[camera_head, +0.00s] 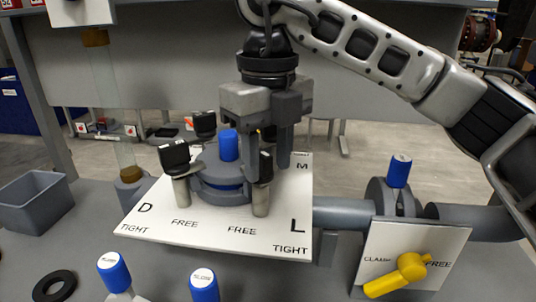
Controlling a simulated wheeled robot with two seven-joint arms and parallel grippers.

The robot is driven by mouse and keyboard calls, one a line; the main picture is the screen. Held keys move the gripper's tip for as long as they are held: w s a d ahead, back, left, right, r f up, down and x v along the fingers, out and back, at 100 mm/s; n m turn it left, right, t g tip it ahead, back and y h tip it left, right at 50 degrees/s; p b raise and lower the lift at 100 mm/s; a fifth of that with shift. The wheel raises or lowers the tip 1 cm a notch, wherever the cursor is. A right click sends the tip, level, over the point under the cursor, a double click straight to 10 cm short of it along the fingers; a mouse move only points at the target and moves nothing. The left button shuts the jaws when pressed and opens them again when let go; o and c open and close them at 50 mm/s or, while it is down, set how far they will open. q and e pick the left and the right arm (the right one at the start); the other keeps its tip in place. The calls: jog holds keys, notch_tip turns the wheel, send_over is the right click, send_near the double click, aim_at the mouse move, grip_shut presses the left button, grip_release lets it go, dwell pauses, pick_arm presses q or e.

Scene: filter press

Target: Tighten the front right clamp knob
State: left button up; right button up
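The front right clamp knob (266,166) is black on a pale post, beside the letter L. My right gripper (270,160) points down from above, its dark fingers at the knob and partly covering it. I cannot tell whether they grip it. The front left knob (174,155) and a rear left knob (204,124) are uncovered. Any rear right knob is hidden behind my gripper. My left gripper is not in view.
A blue cap (229,145) rises in the middle of the press. A valve panel (438,242) with a yellow handle (400,276) stands at right. Blue-capped bottles (114,272) stand in front. A grey bin (36,203) and black ring (55,286) are at left.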

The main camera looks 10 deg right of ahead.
dwell(0.4)
notch_tip(320, 180, up, 16)
jog(key=p, duration=0.3)
jog(key=shift+p, duration=0.4)
